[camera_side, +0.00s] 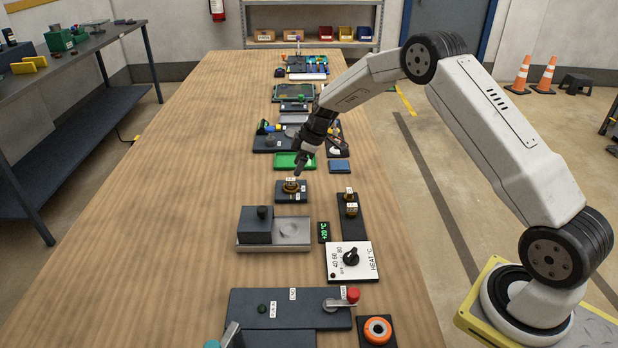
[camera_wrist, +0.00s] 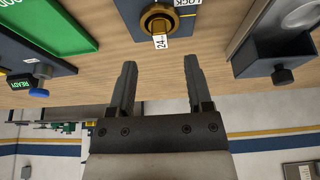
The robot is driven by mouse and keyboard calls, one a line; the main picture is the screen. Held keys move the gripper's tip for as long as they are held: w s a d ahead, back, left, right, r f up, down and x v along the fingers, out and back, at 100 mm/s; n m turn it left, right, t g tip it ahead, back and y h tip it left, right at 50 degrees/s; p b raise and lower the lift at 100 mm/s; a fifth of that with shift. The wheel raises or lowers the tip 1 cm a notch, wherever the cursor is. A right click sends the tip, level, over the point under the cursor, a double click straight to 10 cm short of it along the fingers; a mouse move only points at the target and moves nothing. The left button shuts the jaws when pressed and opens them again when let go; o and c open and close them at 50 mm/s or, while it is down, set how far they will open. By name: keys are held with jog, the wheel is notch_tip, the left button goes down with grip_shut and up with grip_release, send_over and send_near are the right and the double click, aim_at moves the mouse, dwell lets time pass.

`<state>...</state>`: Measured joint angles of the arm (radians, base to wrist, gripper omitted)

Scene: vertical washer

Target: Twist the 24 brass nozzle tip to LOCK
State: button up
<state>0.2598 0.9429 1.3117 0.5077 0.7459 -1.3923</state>
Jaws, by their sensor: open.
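The brass nozzle tip marked 24 (camera_wrist: 158,24) sits in a dark block (camera_wrist: 180,32) at the top centre of the wrist view. A white LOCK label (camera_wrist: 188,3) is on the block, to the right of the tip. In the side view the brass tip (camera_side: 291,186) sits on its dark block (camera_side: 282,196) in the middle of the table. My gripper (camera_wrist: 159,65) is open and empty, its two fingers apart below the tip in the wrist view. In the side view my gripper (camera_side: 298,172) is just above the tip. I cannot tell whether they touch.
Other brass pieces (camera_side: 351,209) stand on a dark strip to the right. A grey tray with a dark box (camera_side: 256,225) and a HEAT dial panel (camera_side: 352,262) are nearer the camera. A green tray (camera_side: 290,160) lies behind. The table's left side (camera_side: 170,200) is clear.

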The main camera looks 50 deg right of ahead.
aim_at(290, 179)
jog(key=shift+x, duration=2.7)
grip_shut()
jog(key=m+t+h, duration=0.1)
jog(key=m, duration=0.3)
jog(key=shift+a+m, duration=0.1)
jog(key=shift+m, duration=0.2)
jog(key=shift+m+h, duration=0.9)
jog(key=shift+m, duration=0.8)
jog(key=shift+a+m, duration=0.1)
jog(key=shift+m, duration=0.4)
